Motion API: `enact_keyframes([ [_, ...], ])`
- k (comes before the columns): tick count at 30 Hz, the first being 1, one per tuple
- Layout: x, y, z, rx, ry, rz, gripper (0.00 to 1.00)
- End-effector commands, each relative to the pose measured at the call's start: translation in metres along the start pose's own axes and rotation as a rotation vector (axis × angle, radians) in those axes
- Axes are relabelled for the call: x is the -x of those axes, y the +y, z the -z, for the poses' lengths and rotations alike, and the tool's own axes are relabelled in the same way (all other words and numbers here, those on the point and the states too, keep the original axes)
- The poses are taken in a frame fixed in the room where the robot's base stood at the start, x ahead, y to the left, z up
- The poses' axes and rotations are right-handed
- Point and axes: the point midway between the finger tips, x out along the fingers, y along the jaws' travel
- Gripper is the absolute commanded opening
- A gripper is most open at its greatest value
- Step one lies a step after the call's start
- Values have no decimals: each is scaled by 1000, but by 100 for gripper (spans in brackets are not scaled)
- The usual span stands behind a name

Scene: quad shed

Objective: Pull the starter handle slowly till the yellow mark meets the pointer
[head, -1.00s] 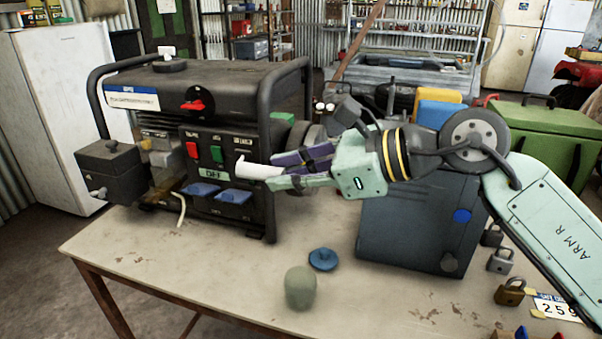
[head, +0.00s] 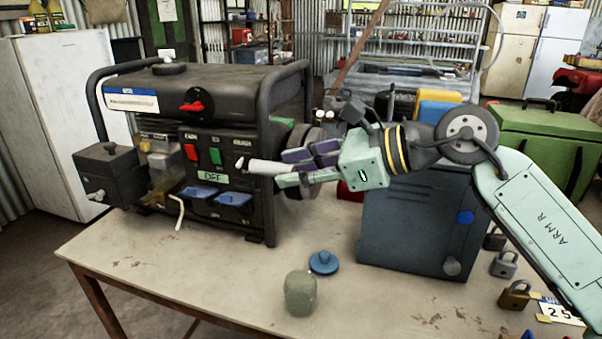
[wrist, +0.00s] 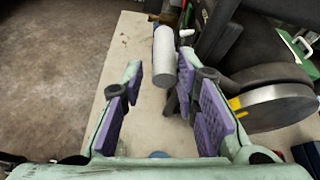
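The white starter handle (head: 266,167) shows in front of the right part of the generator's (head: 222,150) panel. In the wrist view the handle (wrist: 165,57) is a pale cylinder between the fingertips, closer to the right finger, with a clear gap to the left finger. My gripper (head: 283,168) is open, its purple-padded fingers spread around the handle's near end; the fingers also show in the wrist view (wrist: 162,78). A yellow mark (wrist: 235,103) shows on the edge of the round metal housing (wrist: 275,106). I cannot make out the pointer or the cord.
A blue-grey metal box (head: 415,225) stands right of the generator, below my arm. A blue knobbed lid (head: 323,262) and a greenish rounded pot (head: 300,293) sit on the front of the table (head: 190,275). Padlocks (head: 504,264) lie at the right. The front left tabletop is clear.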

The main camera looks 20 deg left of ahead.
Motion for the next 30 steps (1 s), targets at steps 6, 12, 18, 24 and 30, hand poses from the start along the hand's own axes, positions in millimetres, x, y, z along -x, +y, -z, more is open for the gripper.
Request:
enact_keyframes([
  [6, 0, 0, 0, 0, 1, 0, 43],
  [12, 0, 0, 0, 0, 1, 0, 43],
  [18, 11, -1, 0, -1, -1, 3, 43],
  [24, 49, -1, 0, -1, -2, 5, 43],
  [30, 90, -1, 0, -1, -1, 3, 43],
])
